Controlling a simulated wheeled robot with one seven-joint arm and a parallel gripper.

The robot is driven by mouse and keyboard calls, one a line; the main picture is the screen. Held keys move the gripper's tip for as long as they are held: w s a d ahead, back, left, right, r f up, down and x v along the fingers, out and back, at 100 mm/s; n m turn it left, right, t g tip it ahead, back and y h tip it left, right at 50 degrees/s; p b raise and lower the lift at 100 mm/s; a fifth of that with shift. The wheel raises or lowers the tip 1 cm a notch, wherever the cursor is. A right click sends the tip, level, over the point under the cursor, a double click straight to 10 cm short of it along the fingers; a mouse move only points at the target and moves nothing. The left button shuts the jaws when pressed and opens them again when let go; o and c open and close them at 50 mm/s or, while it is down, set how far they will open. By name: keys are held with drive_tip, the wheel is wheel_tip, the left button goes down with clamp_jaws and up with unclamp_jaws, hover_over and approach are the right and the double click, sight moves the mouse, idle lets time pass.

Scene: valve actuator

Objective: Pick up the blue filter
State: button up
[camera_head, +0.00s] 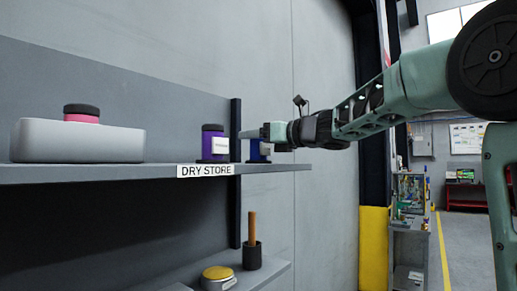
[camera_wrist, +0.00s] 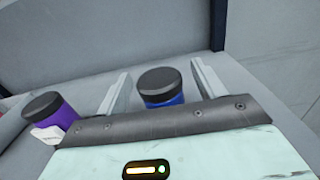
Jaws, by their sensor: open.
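The blue filter (camera_head: 255,151) stands on the upper shelf, at the right, partly hidden behind my gripper in the head view. In the wrist view the blue filter (camera_wrist: 161,88) has a black cap and stands upright between my two fingers, with a gap on each side. My gripper (camera_wrist: 158,85) is open and holds nothing. In the head view my gripper (camera_head: 258,132) reaches in from the right at the height of the filter's top. The filter's lower part is hidden in the wrist view by the gripper body.
A purple filter (camera_head: 213,143) with a black cap stands just left of the blue one, outside my left finger. A grey box (camera_head: 80,142) with a pink, black-capped item (camera_head: 81,114) is farther left. A dark post (camera_head: 236,200) rises behind the shelf (camera_head: 120,174). A lower shelf holds a yellow-lidded tin (camera_head: 218,274).

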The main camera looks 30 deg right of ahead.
drive_tip(key=c, duration=1.1)
drive_tip(key=shift+r, duration=0.1)
